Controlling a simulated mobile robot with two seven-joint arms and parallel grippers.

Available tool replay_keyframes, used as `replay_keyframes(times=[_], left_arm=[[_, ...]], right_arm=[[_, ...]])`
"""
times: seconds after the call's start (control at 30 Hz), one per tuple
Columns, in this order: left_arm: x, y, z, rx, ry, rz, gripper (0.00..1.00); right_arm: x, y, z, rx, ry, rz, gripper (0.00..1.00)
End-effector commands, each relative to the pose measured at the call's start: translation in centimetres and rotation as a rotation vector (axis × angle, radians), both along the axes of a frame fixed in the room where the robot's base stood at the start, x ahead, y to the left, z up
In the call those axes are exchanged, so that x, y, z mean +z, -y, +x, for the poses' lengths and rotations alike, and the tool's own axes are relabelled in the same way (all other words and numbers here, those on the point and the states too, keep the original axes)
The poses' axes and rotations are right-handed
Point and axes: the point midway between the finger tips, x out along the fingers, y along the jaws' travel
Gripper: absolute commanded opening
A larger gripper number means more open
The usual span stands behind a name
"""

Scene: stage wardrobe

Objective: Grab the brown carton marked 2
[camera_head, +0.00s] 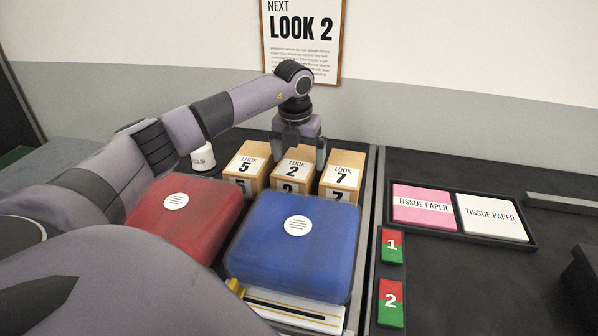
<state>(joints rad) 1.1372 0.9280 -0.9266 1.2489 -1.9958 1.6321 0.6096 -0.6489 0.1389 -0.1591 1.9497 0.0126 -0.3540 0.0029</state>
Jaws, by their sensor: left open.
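The brown carton marked 2 (293,170) stands in the middle of a row of three cartons at the back of the table, labelled LOOK 2 on its top. The carton marked 5 (245,168) is to its left and the carton marked 7 (342,174) to its right. My left gripper (298,160) points down over the carton marked 2, its fingers spread on either side of the carton's top. It is open; I cannot tell whether the fingers touch the carton. My right gripper is not in view.
A red case (182,225) and a blue case (294,250) lie in front of the cartons. A white cylinder (203,157) stands left of them. A tray (455,232) with tissue paper packs and two red-green tags (391,247) lie to the right. A sign (303,40) hangs behind.

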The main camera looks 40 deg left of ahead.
Motion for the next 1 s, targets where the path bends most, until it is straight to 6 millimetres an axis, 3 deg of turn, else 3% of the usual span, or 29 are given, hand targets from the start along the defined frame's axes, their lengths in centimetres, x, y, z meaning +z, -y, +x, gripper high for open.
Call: replay_keyframes(times=[0.27, 0.3, 0.43, 0.47, 0.77, 1.0], left_arm=[[-0.6, -0.1, 0.1, 0.0, 0.0, 0.001, 1.0], [-0.6, -0.1, 0.1, 0.0, 0.001, 0.0, 0.94], [-0.6, -0.1, 0.1, 0.0, 0.001, 0.0, 0.51], [-0.6, -0.1, 0.1, 0.0, 0.001, 0.0, 0.49], [-0.2, -0.1, 0.1, 0.001, 0.004, 0.001, 0.49], [2.2, -0.1, 0.2, 0.0, 0.008, -0.001, 0.49]], right_arm=[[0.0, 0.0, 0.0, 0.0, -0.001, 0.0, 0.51], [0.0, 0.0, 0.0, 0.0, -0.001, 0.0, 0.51], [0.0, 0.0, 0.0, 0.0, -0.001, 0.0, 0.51], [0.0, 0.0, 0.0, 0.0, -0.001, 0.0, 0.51], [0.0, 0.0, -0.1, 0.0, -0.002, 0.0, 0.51], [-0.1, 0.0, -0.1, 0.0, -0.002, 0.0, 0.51]])
